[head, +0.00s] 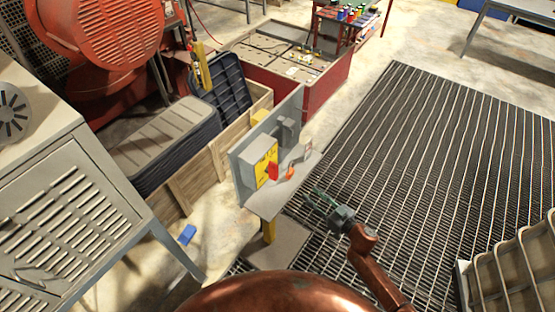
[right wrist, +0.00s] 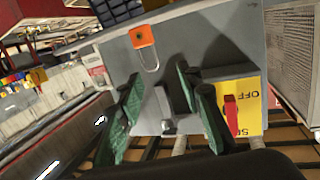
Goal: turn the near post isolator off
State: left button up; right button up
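The near post isolator is a yellow plate (head: 262,168) with a red handle (head: 272,170), on a grey panel on a post. In the right wrist view the red handle (right wrist: 232,115) is right of the fingers, on the yellow plate (right wrist: 250,92) marked OFF. I cannot tell for sure which setting the handle is in. My right gripper (head: 322,198) is right of and in front of the panel, apart from the handle. Its green fingers (right wrist: 160,100) are spread with nothing held between them. My left gripper is not in view.
An orange padlock (right wrist: 142,37) hangs on the panel beside the isolator; a grey box is between the fingers in the wrist view. A wooden crate (head: 205,175) stands behind the panel, a grey louvred cabinet (head: 75,200) at left. Open floor grating (head: 430,150) lies at right.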

aim_at(277, 171)
jog(key=s+a+r+n+g+y+p, duration=0.15)
jog(key=a+r, duration=0.25)
jog(key=r, duration=0.4)
jog(key=s+a+r+n+g+y+p, duration=0.1)
jog(key=s+a+r+n+y+p, duration=0.2)
jog(key=r, duration=0.5)
jog(key=shift+m, duration=0.55)
jog(key=x, duration=0.9)
jog(key=shift+w+f, duration=0.2)
jog(key=shift+f, duration=0.1)
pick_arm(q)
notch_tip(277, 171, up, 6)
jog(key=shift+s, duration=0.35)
pick_arm(e)
grip_shut()
